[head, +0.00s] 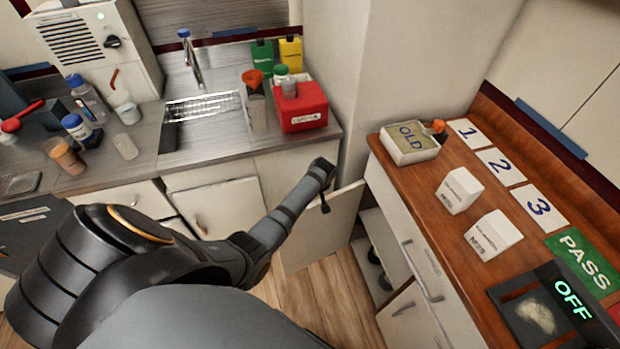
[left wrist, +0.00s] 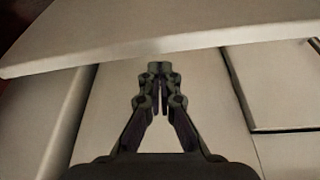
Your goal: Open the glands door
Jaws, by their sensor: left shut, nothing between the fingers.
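A pale door (head: 325,235), which I take for the glands door, stands swung out from the left end of the wood-topped cabinet (head: 372,225). The cabinet opening beside it shows a shelf and dark round items (head: 385,281). My left arm reaches across to the top of this door, and its end overlaps it in the head view. In the left wrist view my left gripper (left wrist: 158,70) is shut and empty, its fingertips close to pale panels (left wrist: 105,115). Whether it touches the door cannot be told. My right gripper is not in view.
A steel counter with a sink (head: 200,120) and a red box (head: 300,108) stands behind my arm. The wooden top at right carries white boxes (head: 493,235), an OLD tray (head: 410,145) and numbered cards. Wood floor (head: 320,295) is clear below the door.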

